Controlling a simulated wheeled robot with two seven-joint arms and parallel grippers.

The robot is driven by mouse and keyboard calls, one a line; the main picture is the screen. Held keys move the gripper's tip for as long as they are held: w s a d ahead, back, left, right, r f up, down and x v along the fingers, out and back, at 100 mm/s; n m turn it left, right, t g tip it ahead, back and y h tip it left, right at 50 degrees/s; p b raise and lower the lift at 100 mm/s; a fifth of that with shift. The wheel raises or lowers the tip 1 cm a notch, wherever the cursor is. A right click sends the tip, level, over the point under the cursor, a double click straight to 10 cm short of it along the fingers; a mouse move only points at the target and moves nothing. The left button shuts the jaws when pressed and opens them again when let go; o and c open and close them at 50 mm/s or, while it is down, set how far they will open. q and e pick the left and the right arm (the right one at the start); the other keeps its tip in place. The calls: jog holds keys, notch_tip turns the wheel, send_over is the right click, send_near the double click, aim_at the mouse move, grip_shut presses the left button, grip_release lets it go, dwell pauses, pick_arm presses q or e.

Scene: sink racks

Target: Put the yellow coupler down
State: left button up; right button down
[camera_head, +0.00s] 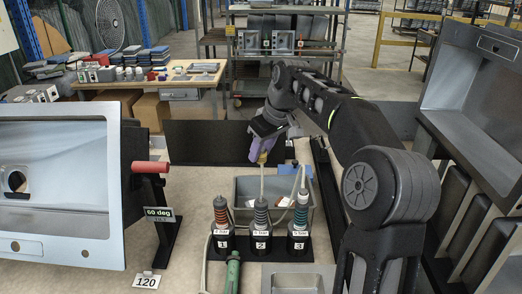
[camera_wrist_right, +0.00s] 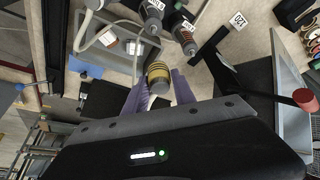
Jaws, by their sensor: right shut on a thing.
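The yellow coupler (camera_wrist_right: 158,74) is a short banded yellow and dark piece between the purple fingers of my right gripper (camera_wrist_right: 158,92) in the wrist view. In the head view my right gripper (camera_head: 261,150) points down above the grey bin, with a bit of yellow (camera_head: 263,158) at its tips. The gripper is shut on the coupler and holds it up off the table. A pale hose (camera_head: 262,182) shows below the tips, above the middle bottle; whether it joins the coupler is unclear. My left gripper is out of view.
Bottles numbered 1 (camera_head: 222,228), 2 (camera_head: 261,230) and 3 (camera_head: 298,229) stand in front of the grey bin (camera_head: 241,184). A tilted sink (camera_head: 110,190) with a red-ended bar (camera_head: 150,167) is at left. A green-handled tool (camera_head: 232,273) lies in front.

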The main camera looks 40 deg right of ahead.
jog(key=a+f, duration=0.7)
jog(key=a, duration=0.4)
jog(key=a+f+m, duration=0.1)
jog(key=a+f, duration=0.6)
jog(key=a, duration=0.5)
jog(key=shift+a+f+m+h+b, duration=0.15)
jog(key=shift+f+m+h+b, duration=0.2)
jog(key=shift+b, duration=0.1)
